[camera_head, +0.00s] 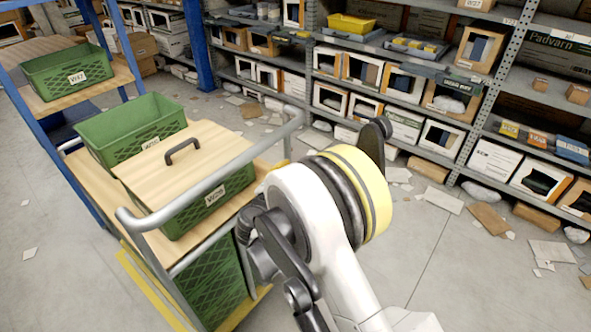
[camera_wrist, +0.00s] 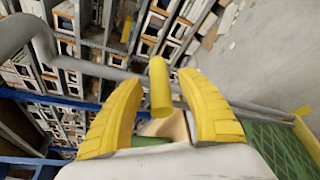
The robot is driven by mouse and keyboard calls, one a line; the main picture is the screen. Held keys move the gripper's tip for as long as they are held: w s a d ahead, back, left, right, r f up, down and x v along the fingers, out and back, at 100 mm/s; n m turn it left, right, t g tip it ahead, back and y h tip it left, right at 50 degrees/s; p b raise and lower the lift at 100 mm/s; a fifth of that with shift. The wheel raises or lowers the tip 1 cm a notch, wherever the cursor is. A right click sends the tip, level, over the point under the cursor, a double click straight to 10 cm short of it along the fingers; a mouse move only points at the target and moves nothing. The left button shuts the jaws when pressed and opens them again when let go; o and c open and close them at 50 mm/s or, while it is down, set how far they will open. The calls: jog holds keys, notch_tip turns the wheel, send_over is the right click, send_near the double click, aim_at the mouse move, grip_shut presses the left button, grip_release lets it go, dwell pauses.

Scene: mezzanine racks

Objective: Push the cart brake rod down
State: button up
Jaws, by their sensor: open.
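The cart (camera_head: 150,198) stands at the left in the head view, with a bent grey tube handle (camera_head: 215,178) along its near side. In the wrist view, a short yellow rod (camera_wrist: 160,92), which looks like the brake rod, stands out near a grey cart tube (camera_wrist: 85,64). My gripper (camera_wrist: 160,80) is open, with one yellow finger on each side of the rod in the picture. I see gaps between rod and fingers; whether it touches anything deeper in is unclear. In the head view my arm covers this spot, and the fingers and rod are hidden.
The cart carries green crates (camera_head: 130,133) and a wooden lid with a black handle (camera_head: 182,151). A blue-framed rack with another green crate (camera_head: 70,85) stands at the far left. Loaded shelves (camera_head: 395,70) line the back.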

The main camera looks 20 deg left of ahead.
jog(key=b+x, duration=0.1)
jog(key=x, duration=0.4)
grip_shut()
jog(key=shift+w+f, duration=0.1)
dwell(0.5)
